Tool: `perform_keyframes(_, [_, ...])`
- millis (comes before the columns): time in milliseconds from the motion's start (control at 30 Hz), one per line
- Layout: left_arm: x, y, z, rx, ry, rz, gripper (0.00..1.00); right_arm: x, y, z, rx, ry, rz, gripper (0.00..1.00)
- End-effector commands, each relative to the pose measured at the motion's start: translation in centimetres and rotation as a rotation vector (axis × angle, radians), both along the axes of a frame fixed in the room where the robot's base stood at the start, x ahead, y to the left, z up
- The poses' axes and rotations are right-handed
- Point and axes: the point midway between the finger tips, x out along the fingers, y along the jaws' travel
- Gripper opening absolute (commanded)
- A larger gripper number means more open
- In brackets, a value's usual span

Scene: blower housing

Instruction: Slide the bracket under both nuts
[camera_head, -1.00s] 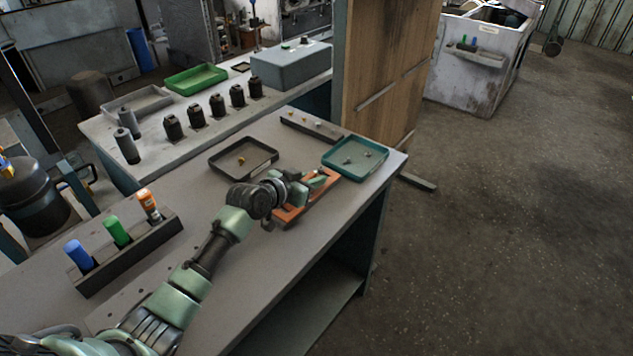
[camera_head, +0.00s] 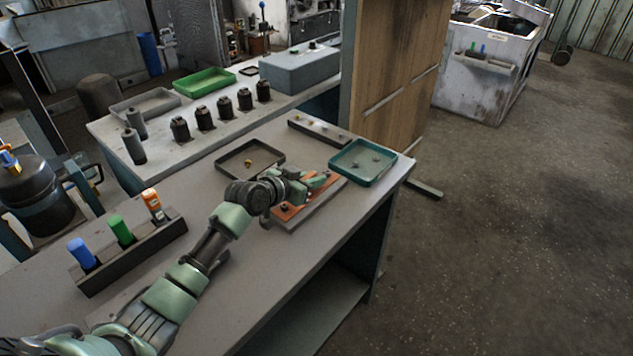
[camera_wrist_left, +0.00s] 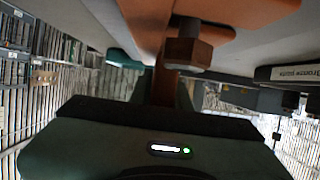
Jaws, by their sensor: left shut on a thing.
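The orange bracket (camera_head: 291,213) lies on a grey base plate (camera_head: 306,216) near the workbench's right edge. My left gripper (camera_head: 316,184) is over the bracket and partly hides it. In the left wrist view the bracket (camera_wrist_left: 240,12) fills the top, and a narrow brown part of it runs down between my shut jaws (camera_wrist_left: 165,92). A brown hex nut (camera_wrist_left: 188,52) on a stud shows close in front of the jaws, next to the bracket. I cannot tell whether the bracket is under it. The second nut is not clearly visible. My right gripper is out of view.
A teal tray (camera_head: 363,180) with small parts stands right behind the gripper. A dark tray (camera_head: 222,170) lies to its left, and a dark strip (camera_head: 318,133) with small parts lies behind. The bench's near right strip is clear.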

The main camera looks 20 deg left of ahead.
Motion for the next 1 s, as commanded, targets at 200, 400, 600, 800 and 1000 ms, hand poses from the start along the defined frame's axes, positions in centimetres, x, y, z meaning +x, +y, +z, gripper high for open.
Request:
perform_keyframes(200, [-0.05, -0.34, -0.33, -0.003, 0.0, -0.004, 0.0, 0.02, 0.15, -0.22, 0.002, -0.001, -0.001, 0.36])
perform_keyframes(400, [-0.11, -0.45, -0.53, -0.004, 0.003, -0.006, 0.0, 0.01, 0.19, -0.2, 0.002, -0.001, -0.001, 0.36])
perform_keyframes(600, [-0.09, -0.37, -0.5, -0.003, 0.003, -0.005, 0.43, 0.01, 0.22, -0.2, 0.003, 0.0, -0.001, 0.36])
perform_keyframes(800, [-0.1, -0.3, -0.56, -0.003, 0.004, -0.004, 0.57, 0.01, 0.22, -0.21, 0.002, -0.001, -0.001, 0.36])
perform_keyframes(1000, [-0.08, -0.27, -0.47, -0.002, 0.003, -0.003, 0.65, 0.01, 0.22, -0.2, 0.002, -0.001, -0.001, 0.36])
